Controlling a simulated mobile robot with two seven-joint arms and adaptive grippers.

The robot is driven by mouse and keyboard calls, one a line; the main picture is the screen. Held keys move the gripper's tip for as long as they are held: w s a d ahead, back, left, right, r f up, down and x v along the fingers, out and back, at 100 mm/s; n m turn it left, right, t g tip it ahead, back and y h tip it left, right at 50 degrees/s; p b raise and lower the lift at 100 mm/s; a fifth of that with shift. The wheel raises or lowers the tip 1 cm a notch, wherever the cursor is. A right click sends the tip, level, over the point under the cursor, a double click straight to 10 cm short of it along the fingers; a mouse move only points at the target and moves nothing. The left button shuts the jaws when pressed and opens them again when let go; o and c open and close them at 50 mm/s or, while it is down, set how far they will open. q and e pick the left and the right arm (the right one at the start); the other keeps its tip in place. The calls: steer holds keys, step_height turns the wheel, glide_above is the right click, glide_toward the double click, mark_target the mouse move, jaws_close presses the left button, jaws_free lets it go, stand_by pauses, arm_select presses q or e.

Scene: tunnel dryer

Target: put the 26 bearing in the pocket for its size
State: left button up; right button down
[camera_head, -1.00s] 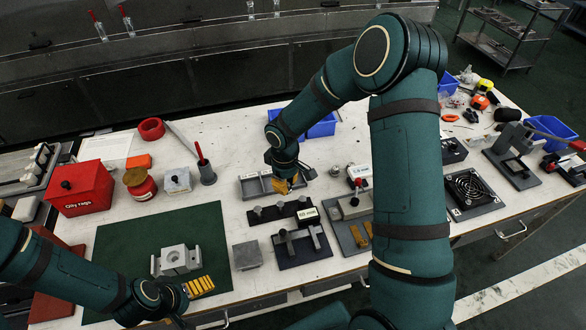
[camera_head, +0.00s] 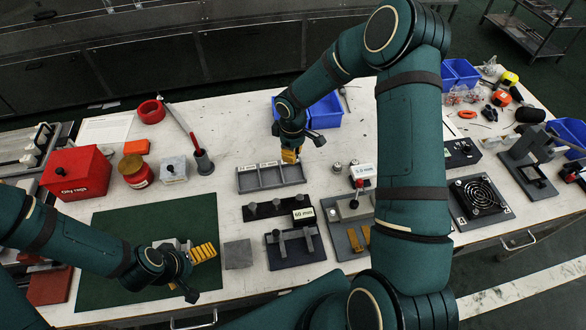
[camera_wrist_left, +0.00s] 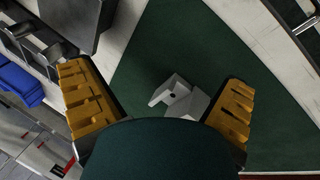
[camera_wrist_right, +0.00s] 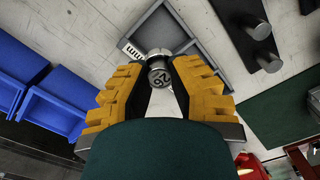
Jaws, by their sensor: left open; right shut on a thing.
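The 26 bearing (camera_wrist_right: 159,76), a small grey cylinder marked 26, is between the yellow fingertips of my right gripper (camera_wrist_right: 160,84), which is shut on it. A paler rim shows just beyond it. The grey pocket tray (camera_head: 239,183) has several pockets side by side and small white labels along its back, too small to read. My right gripper (camera_head: 290,155) is above the tray's back edge. The tray also shows beyond the bearing in the right wrist view (camera_wrist_right: 188,20). My left gripper (camera_head: 204,252) is open and empty over the green mat.
A grey block (camera_wrist_left: 178,96) lies on the green mat (camera_head: 120,225), partly hidden by my left gripper in the head view. Two small metal cylinders (camera_head: 337,168) stand right of the tray. Dark fixtures (camera_head: 295,247) stand in front, blue bins (camera_head: 325,112) behind.

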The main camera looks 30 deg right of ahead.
mark_target(293, 174)
arm_select(q)
steer(key=shift+s+f+b, duration=0.1)
steer(key=shift+f+b, duration=0.25)
steer(key=shift+f, duration=0.05)
arm_select(e)
step_height(293, 174, down, 8)
steer(key=shift+r, duration=0.1)
arm_select(q)
steer(key=shift+s+f, duration=0.1)
steer(key=shift+f, duration=0.1)
arm_select(e)
steer(key=c, duration=1)
jaws_free()
arm_select(q)
steer(key=shift+r, duration=0.1)
steer(key=shift+r, duration=0.2)
arm_select(e)
steer(key=shift+r, duration=0.1)
arm_select(q)
steer(key=shift+w+r+p, duration=0.25)
steer(key=shift+r+p, duration=0.3)
steer(key=shift+p, duration=0.1)
arm_select(e)
step_height(293, 174, up, 12)
steer(key=shift+f, duration=0.1)
